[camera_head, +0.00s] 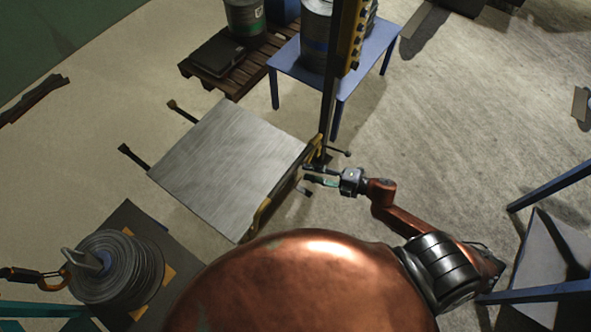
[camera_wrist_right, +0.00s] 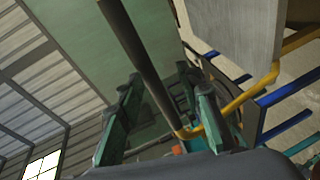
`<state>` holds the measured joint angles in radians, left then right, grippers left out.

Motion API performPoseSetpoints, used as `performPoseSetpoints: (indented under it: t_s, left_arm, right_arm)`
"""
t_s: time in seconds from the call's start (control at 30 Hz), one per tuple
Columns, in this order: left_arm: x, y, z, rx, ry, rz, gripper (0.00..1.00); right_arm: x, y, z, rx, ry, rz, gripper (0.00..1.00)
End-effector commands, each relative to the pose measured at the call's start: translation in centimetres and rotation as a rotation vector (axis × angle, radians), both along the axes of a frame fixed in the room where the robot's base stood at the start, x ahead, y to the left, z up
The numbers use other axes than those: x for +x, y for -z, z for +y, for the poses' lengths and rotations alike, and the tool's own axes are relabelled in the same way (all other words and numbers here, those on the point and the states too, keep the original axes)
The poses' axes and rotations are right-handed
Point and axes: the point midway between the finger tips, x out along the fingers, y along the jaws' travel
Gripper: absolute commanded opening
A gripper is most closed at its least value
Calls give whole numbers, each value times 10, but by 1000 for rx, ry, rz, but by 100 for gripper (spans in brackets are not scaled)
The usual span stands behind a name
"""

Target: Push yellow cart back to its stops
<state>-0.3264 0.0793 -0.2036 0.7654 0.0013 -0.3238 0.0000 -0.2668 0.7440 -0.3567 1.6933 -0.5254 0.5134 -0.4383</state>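The cart (camera_head: 230,165) has a flat grey metal deck and a yellow frame along its right edge. Its yellow tube (camera_wrist_right: 237,101) and grey deck (camera_wrist_right: 237,35) show at the right in the right wrist view. A dark bar (camera_wrist_right: 140,55) meets the yellow tube there. My right gripper (camera_head: 307,184) is beside the cart's right edge. Its two teal fingers stand apart on either side of the dark bar, with visible gaps. Two dark rods with knobbed ends (camera_head: 135,157) (camera_head: 182,111) stand out beyond the cart's left edge; I cannot tell whether they are stops. My left gripper is out of view.
A blue table (camera_head: 293,65) with a metal drum stands behind the cart. A wooden pallet (camera_head: 228,82) holds a bucket and a dark case.

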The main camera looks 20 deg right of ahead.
Motion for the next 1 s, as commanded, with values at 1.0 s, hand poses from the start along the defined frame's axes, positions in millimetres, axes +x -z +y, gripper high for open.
performPoseSetpoints:
  t_s: [1.0]
  left_arm:
    - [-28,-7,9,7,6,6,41]
  right_arm:
    - [28,-10,64,-55,-174,-67,33]
